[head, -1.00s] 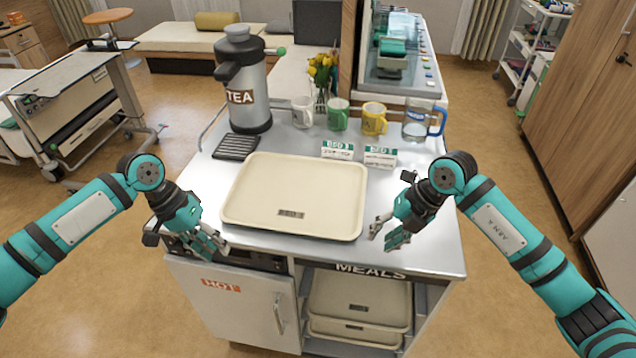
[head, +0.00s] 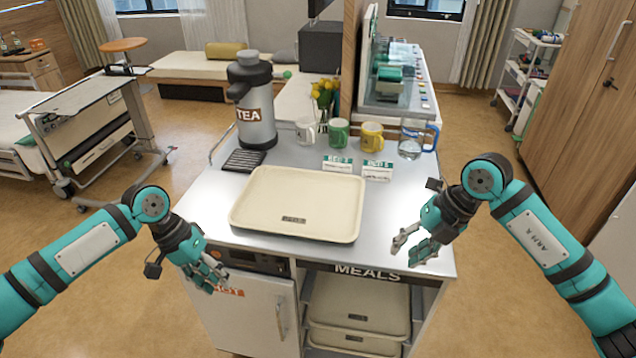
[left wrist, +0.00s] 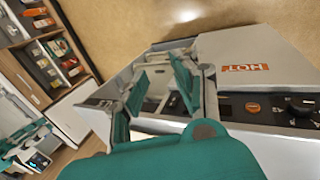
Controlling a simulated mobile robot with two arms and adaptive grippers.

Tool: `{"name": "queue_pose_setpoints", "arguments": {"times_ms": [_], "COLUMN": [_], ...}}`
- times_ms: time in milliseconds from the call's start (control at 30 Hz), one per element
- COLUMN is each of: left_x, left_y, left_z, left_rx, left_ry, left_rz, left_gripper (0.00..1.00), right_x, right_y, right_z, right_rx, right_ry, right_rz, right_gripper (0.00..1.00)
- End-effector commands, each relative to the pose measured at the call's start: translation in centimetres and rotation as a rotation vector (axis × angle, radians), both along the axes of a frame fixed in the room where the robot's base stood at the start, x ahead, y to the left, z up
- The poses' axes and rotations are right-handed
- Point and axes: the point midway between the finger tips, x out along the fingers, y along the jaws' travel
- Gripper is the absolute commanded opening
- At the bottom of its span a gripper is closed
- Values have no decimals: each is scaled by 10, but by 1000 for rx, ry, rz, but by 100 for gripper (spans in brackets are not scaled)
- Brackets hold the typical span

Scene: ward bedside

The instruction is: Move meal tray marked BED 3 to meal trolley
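The cream meal tray (head: 300,203) lies flat and empty on the steel top of the meal trolley (head: 392,235), with a small dark label on its front rim, too small to read surely. My left gripper (head: 214,281) is open and empty in front of the trolley's left front edge, apart from the tray; its fingers (left wrist: 160,95) also show spread in the left wrist view. My right gripper (head: 408,252) is open and empty over the trolley's right front part, to the right of the tray and apart from it.
A TEA urn (head: 252,105), a black drip grid (head: 244,160), mugs (head: 339,131), a glass jug (head: 411,142) and two cards (head: 377,170) stand behind the tray. More trays (head: 356,305) sit in the lower shelf. The HOT door (head: 245,310) is shut.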

Motion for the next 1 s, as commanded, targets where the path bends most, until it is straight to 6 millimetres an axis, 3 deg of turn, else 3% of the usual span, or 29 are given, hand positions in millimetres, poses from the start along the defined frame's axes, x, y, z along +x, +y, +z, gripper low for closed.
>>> {"name": "queue_pose_setpoints", "arguments": {"times_ms": [100, 300, 800, 900, 967, 1000], "left_x": [0, 0, -1, -7, -14, -21], "left_y": [0, 0, -1, -7, -16, -24], "left_z": [0, 0, -1, -7, -15, -22], "left_rx": [0, 0, 0, -1, -2, -2], "left_ry": [0, 0, 0, -3, -10, -18], "left_rz": [0, 0, -2, -24, -53, -79], "left_gripper": [29, 29, 29, 29, 29, 29], "right_x": [0, -1, -2, -4, -6, -9], "right_y": [-10, -17, -17, -1, 22, 43], "right_z": [22, 40, 42, 41, 40, 42], "right_rx": [-1, 0, 4, 63, 149, 234], "right_ry": [-3, -1, -1, -16, -38, -59], "right_rz": [-1, -2, 1, 28, 58, 83], "right_gripper": [29, 29, 29, 29, 29, 29]}}
